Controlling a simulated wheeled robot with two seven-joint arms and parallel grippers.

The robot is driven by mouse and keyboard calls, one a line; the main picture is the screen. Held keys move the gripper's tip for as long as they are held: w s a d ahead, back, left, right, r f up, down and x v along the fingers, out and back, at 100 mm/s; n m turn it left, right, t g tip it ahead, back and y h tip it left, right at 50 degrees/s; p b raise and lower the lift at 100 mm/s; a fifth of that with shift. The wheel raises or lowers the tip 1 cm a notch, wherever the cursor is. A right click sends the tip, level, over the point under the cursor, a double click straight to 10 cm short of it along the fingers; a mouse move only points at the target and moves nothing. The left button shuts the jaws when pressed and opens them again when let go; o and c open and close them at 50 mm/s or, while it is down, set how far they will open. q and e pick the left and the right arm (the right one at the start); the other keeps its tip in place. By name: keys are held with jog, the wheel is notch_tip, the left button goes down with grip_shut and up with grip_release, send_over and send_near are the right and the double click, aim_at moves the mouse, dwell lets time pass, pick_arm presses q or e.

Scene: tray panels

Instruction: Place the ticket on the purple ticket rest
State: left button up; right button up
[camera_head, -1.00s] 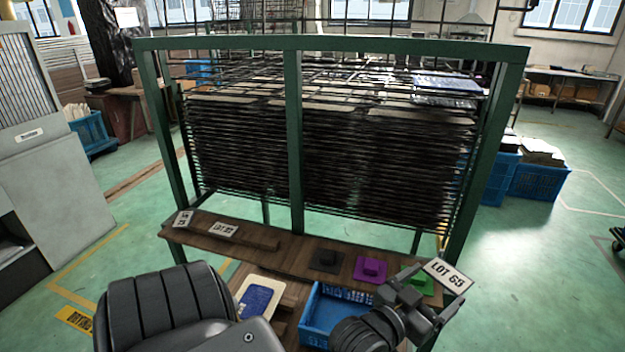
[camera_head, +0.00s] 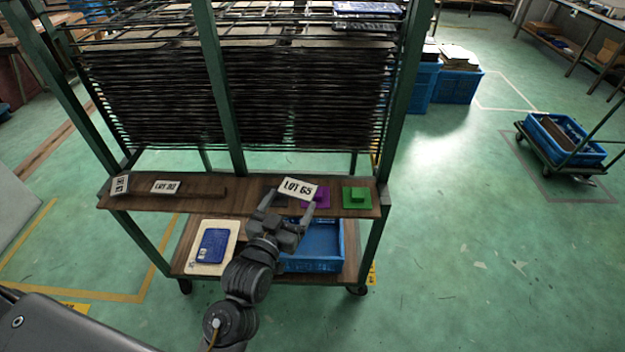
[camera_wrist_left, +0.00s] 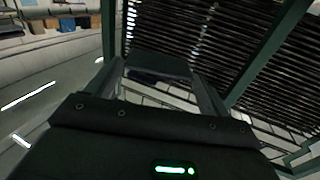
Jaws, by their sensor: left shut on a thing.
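The ticket (camera_head: 298,189), a white card reading LOT 65, is held up in my left gripper (camera_head: 288,206), which is shut on it. It is tilted in the picture and overlaps the left side of the purple ticket rest (camera_head: 322,199). The card's height above the rest is hard to tell, and the gripper and ticket hide part of the rest. In the left wrist view, a dark flat piece, likely the ticket's shaded back (camera_wrist_left: 158,67), spans between the fingers. My right gripper is not in view.
A green rest (camera_head: 357,198) stands right of the purple one, and a dark rest (camera_head: 272,197) is partly hidden to the left. Below are a blue crate (camera_head: 315,262) and a board with a blue print (camera_head: 214,247).

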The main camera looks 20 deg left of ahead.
pick_arm(q)
jog(key=shift+h, duration=0.5)
jog(key=w+f+b, duration=0.3)
jog(key=w, duration=0.1)
jog(key=w+f+b, duration=0.3)
jog(key=b, duration=0.1)
jog(key=w+f+b, duration=0.4)
jog(key=shift+w+d, duration=0.3)
jog(key=shift+d, duration=0.05)
jog(key=shift+w+f+b, duration=0.15)
jog(key=shift+w+b, duration=0.25)
jog(key=shift+b, duration=0.2)
jog(key=shift+w+f, duration=0.1)
jog(key=shift+f, duration=0.05)
jog(key=f+b, duration=0.2)
jog(key=b, duration=0.1)
jog(key=f+b, duration=0.2)
jog(key=shift+w+a, duration=0.1)
jog(key=shift+w, duration=0.25)
jog(key=shift+r, duration=0.2)
jog(key=shift+f, duration=0.15)
jog(key=o, duration=0.9)
jog(key=shift+s, duration=0.1)
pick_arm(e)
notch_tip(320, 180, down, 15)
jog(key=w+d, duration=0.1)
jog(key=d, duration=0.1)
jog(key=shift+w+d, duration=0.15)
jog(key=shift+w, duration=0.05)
